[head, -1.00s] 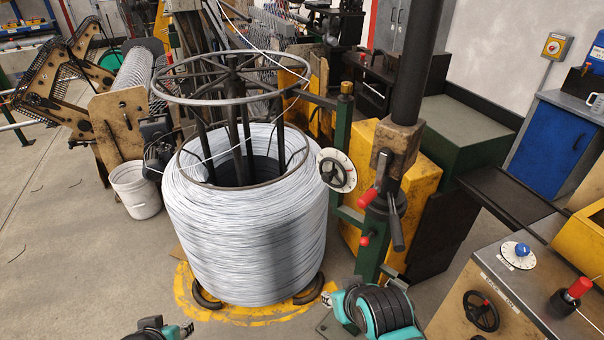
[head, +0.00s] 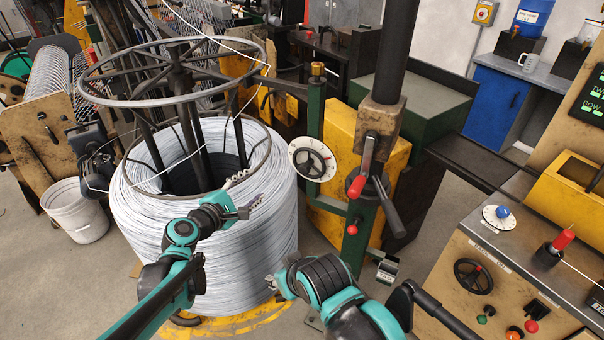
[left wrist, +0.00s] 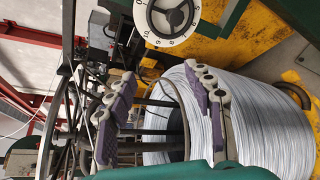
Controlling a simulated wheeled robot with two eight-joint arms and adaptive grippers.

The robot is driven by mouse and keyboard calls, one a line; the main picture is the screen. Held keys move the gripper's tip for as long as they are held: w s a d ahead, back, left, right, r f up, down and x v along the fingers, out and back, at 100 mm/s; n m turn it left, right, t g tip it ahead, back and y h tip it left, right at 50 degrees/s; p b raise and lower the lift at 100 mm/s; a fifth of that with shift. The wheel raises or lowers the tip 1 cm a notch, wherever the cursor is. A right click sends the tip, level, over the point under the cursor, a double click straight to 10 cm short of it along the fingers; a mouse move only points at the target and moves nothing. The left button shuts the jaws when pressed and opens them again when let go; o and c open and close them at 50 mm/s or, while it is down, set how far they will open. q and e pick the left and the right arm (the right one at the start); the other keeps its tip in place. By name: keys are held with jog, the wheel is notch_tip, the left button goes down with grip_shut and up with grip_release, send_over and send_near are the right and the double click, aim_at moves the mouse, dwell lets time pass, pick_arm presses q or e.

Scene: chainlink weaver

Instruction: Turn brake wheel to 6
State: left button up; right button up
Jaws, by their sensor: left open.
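A black handwheel on a round white numbered dial (head: 312,159), which I take for the brake wheel, sits on the green post beside the wire coil. It also shows at the top of the left wrist view (left wrist: 167,18), cut off by the edge; its setting is too small to read surely. My left gripper (head: 250,191) is open and empty in front of the coil, below and left of the dial, apart from it. Its two purple-grey fingers stand wide apart in the left wrist view (left wrist: 165,97). My right gripper (head: 272,283) is low in the middle, its fingers barely visible.
The big wire coil (head: 225,245) stands under a dark ring frame (head: 262,58). A red-tipped lever (head: 357,185) projects right of the dial. At right, a control desk carries a blue-knobbed dial (head: 498,217) and another black handwheel (head: 474,277). A white bucket (head: 75,215) stands left.

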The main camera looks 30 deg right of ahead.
aim_at(302, 171)
pick_arm(q)
jog(key=w+d+f+n+h, duration=0.1)
jog(key=d+f+n, duration=0.1)
jog(key=d, duration=0.4)
jog(key=w+d+f+n+h+b, duration=0.1)
jog(key=w+d+f+n, duration=0.1)
jog(key=d, duration=0.4)
jog(key=w+d+f+n+h+b, duration=0.1)
jog(key=w+d+f+n, duration=0.1)
jog(key=d, duration=0.4)
jog(key=shift+w+d+f+n, duration=0.1)
jog(key=shift+d+f+n, duration=0.15)
jog(key=shift+f+n, duration=0.4)
jog(key=shift+w+d+r, duration=0.25)
jog(key=shift+w+d, duration=0.05)
jog(key=shift+d, duration=0.2)
jog(key=c, duration=1.2)
